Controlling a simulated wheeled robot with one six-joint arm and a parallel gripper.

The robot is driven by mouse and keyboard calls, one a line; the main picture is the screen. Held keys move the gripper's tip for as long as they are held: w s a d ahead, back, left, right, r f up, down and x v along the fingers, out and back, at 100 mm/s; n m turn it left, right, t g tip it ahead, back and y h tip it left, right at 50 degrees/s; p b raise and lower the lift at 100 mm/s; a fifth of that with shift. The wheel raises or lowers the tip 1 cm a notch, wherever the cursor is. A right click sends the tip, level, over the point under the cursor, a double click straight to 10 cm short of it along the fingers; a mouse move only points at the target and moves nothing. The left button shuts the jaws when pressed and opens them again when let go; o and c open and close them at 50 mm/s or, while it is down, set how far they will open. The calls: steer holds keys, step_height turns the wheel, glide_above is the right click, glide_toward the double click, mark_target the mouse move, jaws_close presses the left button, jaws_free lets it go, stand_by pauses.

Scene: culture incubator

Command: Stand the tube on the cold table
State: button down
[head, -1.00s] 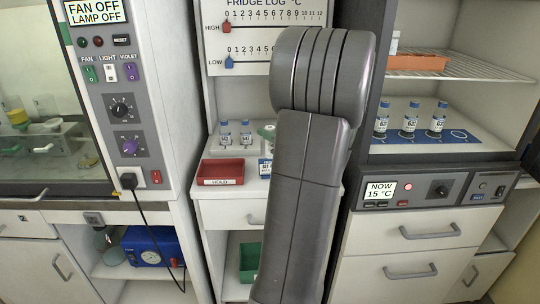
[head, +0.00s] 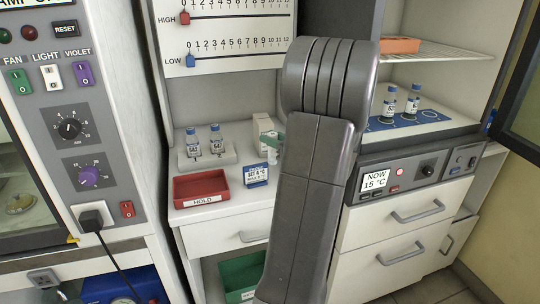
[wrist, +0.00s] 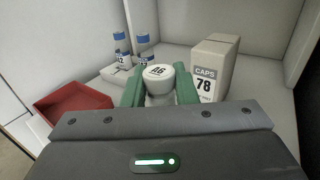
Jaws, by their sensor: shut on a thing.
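My gripper (wrist: 160,88) has green fingers closed on a tube with a round white cap (wrist: 159,72) that bears a printed number. The tube's lower body is hidden by the gripper. In the head view part of a green finger (head: 272,142) shows beside my arm, over the white counter (head: 225,212); the rest is hidden by the arm. The tube looks upright in the wrist view. I cannot tell if it touches the counter. No surface is labelled as the cold table; a small sign (head: 256,175) on the counter reads a set temperature.
A red HOLD tray (head: 201,187), two blue-capped vials (head: 191,142) in a white rack and a CAPS box (wrist: 214,66) stand close around. At right, vials (head: 412,102) stand on a blue mat (head: 432,116) with ring marks, above a panel (head: 376,180) reading 15 °C.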

mark_target(273, 150)
steer(key=shift+f+b, duration=0.3)
steer(key=shift+f, duration=1.7)
steer(key=shift+f, duration=0.1)
steer(key=c, duration=1.2)
jaws_free()
steer(key=shift+o, duration=0.3)
steer(key=v, duration=1.2)
steer(key=shift+s, duration=0.1)
